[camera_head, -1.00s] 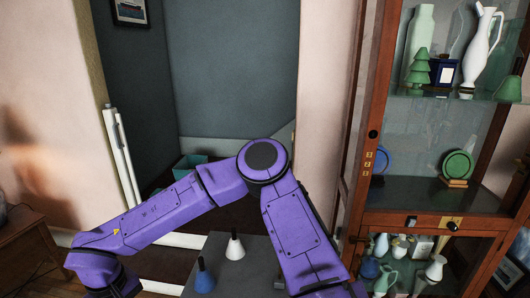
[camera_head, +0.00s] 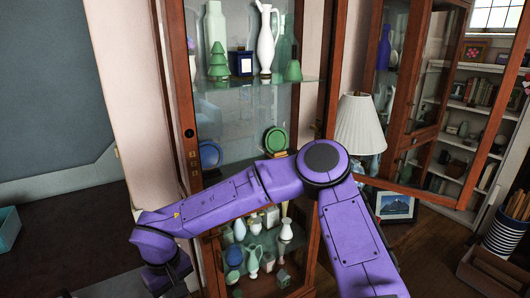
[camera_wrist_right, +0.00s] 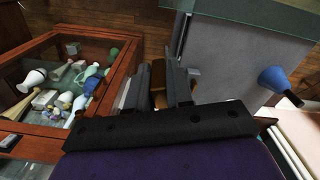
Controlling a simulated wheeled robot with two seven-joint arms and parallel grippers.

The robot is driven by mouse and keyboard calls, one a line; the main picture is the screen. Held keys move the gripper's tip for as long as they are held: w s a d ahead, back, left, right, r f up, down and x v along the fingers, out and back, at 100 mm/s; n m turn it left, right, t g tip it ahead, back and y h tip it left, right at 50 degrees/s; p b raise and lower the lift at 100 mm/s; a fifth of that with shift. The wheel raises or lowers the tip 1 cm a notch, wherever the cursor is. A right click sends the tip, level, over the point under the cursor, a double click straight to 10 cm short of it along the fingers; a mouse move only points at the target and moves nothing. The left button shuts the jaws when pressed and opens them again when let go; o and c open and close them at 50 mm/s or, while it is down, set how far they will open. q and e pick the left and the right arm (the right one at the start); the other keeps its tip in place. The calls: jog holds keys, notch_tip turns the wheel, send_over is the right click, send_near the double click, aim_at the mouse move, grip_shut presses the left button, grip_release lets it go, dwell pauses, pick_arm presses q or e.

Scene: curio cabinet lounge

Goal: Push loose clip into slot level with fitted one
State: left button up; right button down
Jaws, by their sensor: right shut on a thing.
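In the right wrist view my right gripper (camera_wrist_right: 161,88) is shut on a small brown piece (camera_wrist_right: 158,92) between its grey fingers. I cannot tell for sure that this is the loose clip. The gripper's dark body hides the near part. I cannot make out the slot or the fitted clip in either view. My left gripper is not in view.
Glass shelves in the cabinet hold vases, a green tree (camera_head: 219,64) and a green plate (camera_head: 276,141). A lamp (camera_head: 359,125) stands to its right. The wrist view shows a grey stand (camera_wrist_right: 222,60) and a blue cone-like object (camera_wrist_right: 275,79).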

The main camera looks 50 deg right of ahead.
jog(key=shift+s+d+r+h, duration=0.1)
jog(key=shift+d+r+h, duration=0.2)
jog(key=shift+r+h+p, duration=0.3)
jog(key=shift+r+p, duration=0.05)
jog(key=shift+p, duration=0.05)
jog(key=w+d+r+n+t+h+p, duration=0.15)
jog(key=d+h+p, duration=0.35)
jog(key=d, duration=1.5)
jog(key=w+d+r+n+t+p, duration=0.2)
jog(key=w+d+r+n+t, duration=0.2)
jog(key=d+r+n+t, duration=0.8)
jog(key=shift+d+r+n+t+y+p, duration=0.3)
jog(key=shift+d+r+n+t+y, duration=0.15)
jog(key=shift+r+t, duration=1.45)
